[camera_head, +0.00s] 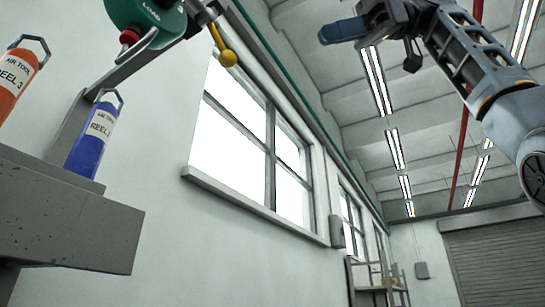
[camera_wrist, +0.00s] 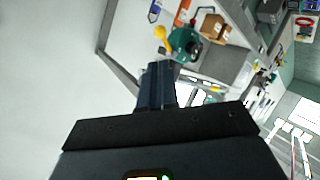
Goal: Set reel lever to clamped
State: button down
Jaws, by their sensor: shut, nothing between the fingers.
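The green reel (camera_head: 150,14) hangs from a grey bracket at the upper left of the head view, its top cut off by the frame. It carries a red knob (camera_head: 130,36) and a lever with a yellow ball end (camera_head: 228,58) pointing down to the right. In the wrist view the reel (camera_wrist: 183,44) and the yellow lever end (camera_wrist: 160,32) lie beyond my fingertips. My gripper (camera_head: 343,31) is shut and empty, in the air to the right of the lever and apart from it. I cannot read the lever's marked position.
An orange cylinder (camera_head: 17,82) and a blue cylinder (camera_head: 92,140), both with labels and handles, stand on a grey ledge (camera_head: 75,225) at left. A wall window (camera_head: 240,105) is behind. A brown box (camera_wrist: 214,27) shows in the wrist view. Open air separates my gripper from the reel.

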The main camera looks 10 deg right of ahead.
send_near(218, 41)
jog(key=w+a+f, duration=0.3)
jog(key=a, duration=0.1)
jog(key=shift+d+p, duration=0.2)
jog(key=shift+p, duration=0.25)
jog(key=shift+f, duration=0.1)
